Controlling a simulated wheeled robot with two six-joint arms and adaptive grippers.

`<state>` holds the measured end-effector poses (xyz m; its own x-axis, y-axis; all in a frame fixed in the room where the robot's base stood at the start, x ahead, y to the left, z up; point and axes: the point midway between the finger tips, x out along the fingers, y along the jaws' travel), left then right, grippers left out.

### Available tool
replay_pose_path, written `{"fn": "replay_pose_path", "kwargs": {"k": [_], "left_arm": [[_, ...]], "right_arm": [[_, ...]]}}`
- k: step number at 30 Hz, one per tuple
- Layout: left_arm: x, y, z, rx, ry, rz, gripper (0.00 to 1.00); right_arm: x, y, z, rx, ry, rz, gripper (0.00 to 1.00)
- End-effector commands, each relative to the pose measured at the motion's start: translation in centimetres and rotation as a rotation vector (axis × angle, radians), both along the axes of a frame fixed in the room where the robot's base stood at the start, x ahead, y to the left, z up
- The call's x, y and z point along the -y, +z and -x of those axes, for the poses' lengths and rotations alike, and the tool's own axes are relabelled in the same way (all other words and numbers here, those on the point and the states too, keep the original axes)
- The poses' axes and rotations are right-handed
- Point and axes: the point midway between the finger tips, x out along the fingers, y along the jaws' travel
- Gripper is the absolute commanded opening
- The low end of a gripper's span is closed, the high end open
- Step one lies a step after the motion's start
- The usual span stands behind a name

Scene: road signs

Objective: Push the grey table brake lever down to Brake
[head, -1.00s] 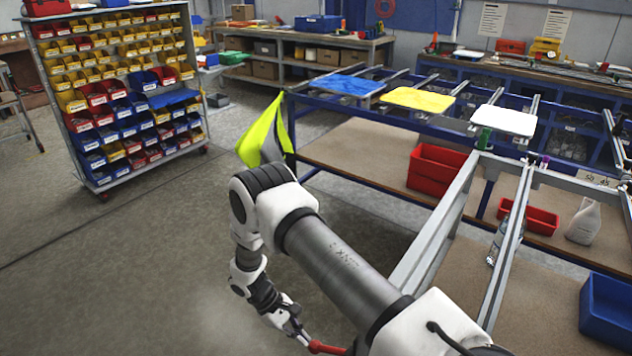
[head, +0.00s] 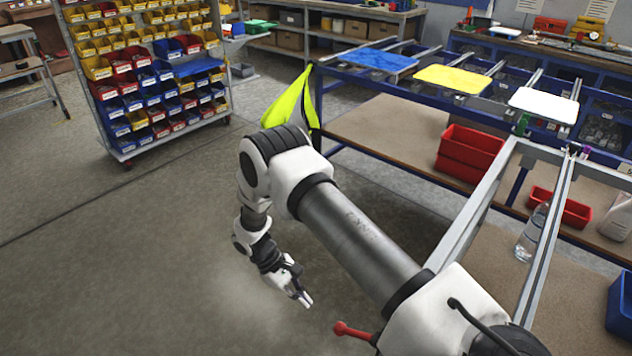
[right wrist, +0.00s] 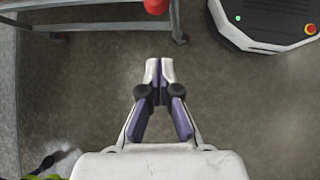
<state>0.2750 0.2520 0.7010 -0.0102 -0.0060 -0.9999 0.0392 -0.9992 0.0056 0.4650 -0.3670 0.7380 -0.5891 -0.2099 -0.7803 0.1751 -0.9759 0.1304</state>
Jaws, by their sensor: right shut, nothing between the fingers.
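A red-handled lever (head: 352,331) sticks out to the left from behind my right arm, at the bottom of the head view. Most of its shaft is hidden by my arm, and I cannot read any Brake mark. Its red end (right wrist: 155,5) also shows at the top edge of the right wrist view, beside a grey frame. My right gripper (head: 306,300) is shut and empty. It is apart from the red handle, to its upper left in the head view. The closed fingertips (right wrist: 159,75) point toward the red end in the wrist view. My left gripper is not in view.
The grey table's rails (head: 548,240) run along the right, with a clear bottle (head: 531,232) by them. A blue table frame (head: 400,87) with coloured sign plates stands behind. A yellow-green vest (head: 290,105) hangs at its corner. The floor left of my arm is clear.

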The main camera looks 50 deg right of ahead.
Motion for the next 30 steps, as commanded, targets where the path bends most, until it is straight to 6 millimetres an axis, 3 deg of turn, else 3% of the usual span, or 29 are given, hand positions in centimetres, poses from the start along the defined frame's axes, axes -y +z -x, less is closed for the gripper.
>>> {"fn": "replay_pose_path", "kwargs": {"k": [3,9,27,30], "left_arm": [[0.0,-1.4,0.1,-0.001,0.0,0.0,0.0],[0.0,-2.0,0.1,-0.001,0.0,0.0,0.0],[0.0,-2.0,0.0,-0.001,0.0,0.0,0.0],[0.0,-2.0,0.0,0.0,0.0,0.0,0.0]], "right_arm": [[-0.6,1.1,-2.6,0.006,0.001,0.001,0.0],[-1.3,3.0,-5.1,0.004,0.0,0.0,0.0],[-1.4,3.6,-5.5,0.002,-0.001,0.0,0.0],[-1.7,2.7,-4.8,-0.02,0.008,0.002,0.0]]}}
